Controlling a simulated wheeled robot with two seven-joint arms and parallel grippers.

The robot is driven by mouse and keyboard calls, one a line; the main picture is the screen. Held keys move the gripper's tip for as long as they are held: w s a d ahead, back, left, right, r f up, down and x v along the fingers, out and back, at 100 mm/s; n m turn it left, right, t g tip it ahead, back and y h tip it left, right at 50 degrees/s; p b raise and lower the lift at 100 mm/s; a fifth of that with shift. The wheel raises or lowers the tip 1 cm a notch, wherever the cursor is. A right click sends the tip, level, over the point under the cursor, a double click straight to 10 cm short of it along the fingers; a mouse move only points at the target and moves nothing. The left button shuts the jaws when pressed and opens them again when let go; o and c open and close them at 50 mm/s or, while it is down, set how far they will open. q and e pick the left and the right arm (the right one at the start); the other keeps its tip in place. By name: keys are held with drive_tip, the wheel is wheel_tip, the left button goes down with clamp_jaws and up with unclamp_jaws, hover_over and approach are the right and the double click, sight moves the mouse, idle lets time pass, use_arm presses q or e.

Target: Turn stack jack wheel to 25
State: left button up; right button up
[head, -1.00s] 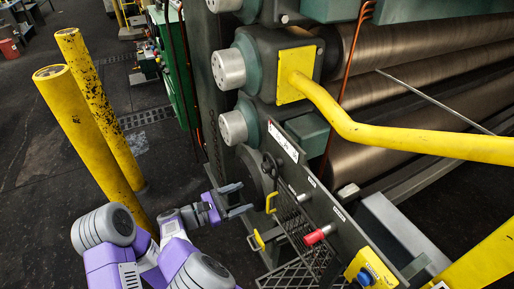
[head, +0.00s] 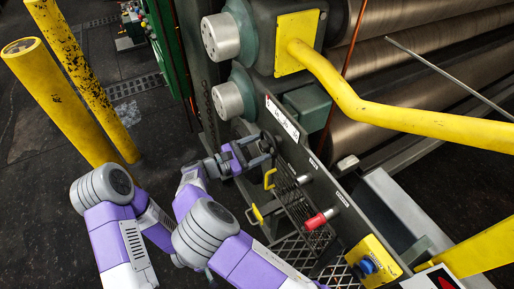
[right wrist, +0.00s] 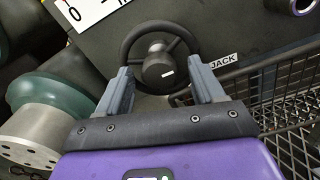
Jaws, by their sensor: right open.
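The jack wheel is a small black handwheel with a round hub (right wrist: 158,68) and spokes, on the grey panel (right wrist: 230,30) beside a label reading JACK (right wrist: 222,60). In the right wrist view my right gripper (right wrist: 162,74) is open, with one finger on each side of the wheel's lower part. The fingertips overlap the rim in the picture; I cannot tell whether they touch it. In the head view my right gripper (head: 266,145) is at the panel and hides most of the wheel. A white scale plate (head: 282,118) sits above; its pointer reading is unclear. My left gripper is not seen.
A mesh guard (head: 290,200) lies below the wheel. A thick yellow pipe (head: 400,115) crosses above. Yellow posts (head: 62,105) stand left.

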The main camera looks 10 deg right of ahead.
drive_tip(key=c, duration=1.1)
drive_tip(key=shift+o, duration=0.2)
drive_tip(key=shift+f+n+b, duration=0.15)
drive_tip(key=shift+n+b, duration=0.35)
drive_tip(key=shift+b, duration=0.3)
drive_tip(key=shift+n+b, duration=1)
drive_tip(key=shift+b, duration=0.25)
drive_tip(key=shift+n+b, duration=0.8)
drive_tip(key=shift+n, duration=0.2)
drive_tip(key=shift+n+b, duration=0.45)
drive_tip(key=shift+n, duration=0.45)
drive_tip(key=o, duration=1.1)
drive_tip(key=shift+c, duration=0.2)
